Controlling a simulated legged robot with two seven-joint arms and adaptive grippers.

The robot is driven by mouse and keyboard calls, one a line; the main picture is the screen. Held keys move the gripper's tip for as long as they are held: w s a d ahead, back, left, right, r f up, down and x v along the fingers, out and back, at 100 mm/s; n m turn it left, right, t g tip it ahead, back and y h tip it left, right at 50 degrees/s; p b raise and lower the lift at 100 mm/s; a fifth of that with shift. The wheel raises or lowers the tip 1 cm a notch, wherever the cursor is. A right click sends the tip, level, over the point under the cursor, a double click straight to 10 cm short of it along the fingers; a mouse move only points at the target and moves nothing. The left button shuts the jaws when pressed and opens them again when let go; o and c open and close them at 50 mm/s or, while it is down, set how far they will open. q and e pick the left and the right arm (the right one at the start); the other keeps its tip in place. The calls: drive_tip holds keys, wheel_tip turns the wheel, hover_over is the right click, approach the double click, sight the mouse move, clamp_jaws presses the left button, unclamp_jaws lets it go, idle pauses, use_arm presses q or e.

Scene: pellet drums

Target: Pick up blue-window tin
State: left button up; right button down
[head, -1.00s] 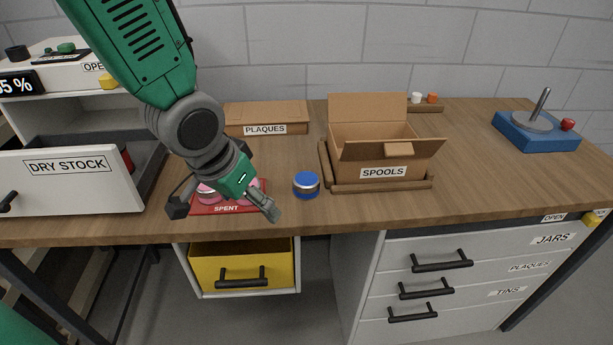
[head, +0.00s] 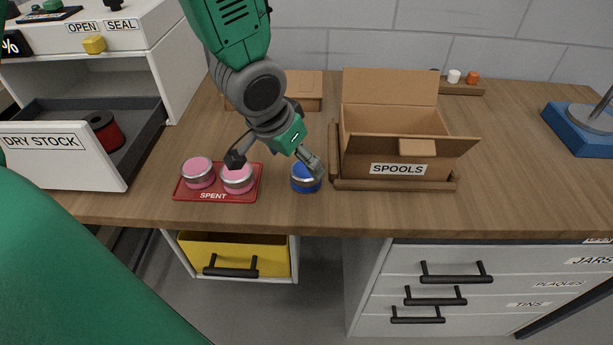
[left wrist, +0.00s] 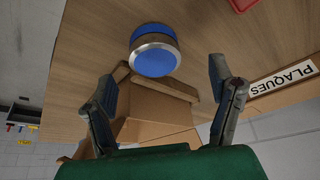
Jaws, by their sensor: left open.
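The blue tin (head: 306,184), round with a silver band, stands on the bench between the red SPENT tray and the SPOOLS box. It also shows in the left wrist view (left wrist: 153,52), just beyond the fingertips and roughly centred between them. My left gripper (head: 277,166) is open and empty, pointing down above the bench. Its right finger overlaps the blue tin's top in the head view; I cannot tell whether they touch. The left wrist view also shows both fingers (left wrist: 161,78) spread apart. My right gripper is not in view.
Two pink tins (head: 198,173) sit on the red SPENT tray (head: 213,196). The open SPOOLS box (head: 398,169) stands right of the blue tin, inside a wooden edging (head: 395,185). The DRY STOCK drawer (head: 60,160) is open at left, with a dark red spool (head: 105,131) inside.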

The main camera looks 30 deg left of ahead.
sight(306, 171)
use_arm(q)
drive_tip(key=shift+w+d+f, duration=0.2)
drive_tip(key=shift+d+f, duration=0.05)
drive_tip(key=shift+f, duration=0.25)
drive_tip(key=shift+w+d+f, duration=0.2)
drive_tip(key=shift+f, duration=0.25)
drive_tip(key=x, duration=0.3)
drive_tip(key=shift+a+f+b, duration=0.25)
drive_tip(key=shift+f+b, duration=0.15)
drive_tip(key=shift+w+a+f, duration=0.15)
drive_tip(key=shift+w+f, duration=0.15)
drive_tip(key=shift+s+d+r, duration=0.1)
drive_tip(key=shift+d+r, duration=0.05)
drive_tip(key=shift+d, duration=0.1)
drive_tip(key=shift+c, duration=0.4)
drive_tip(key=shift+d, duration=0.25)
drive_tip(key=c, duration=1.3)
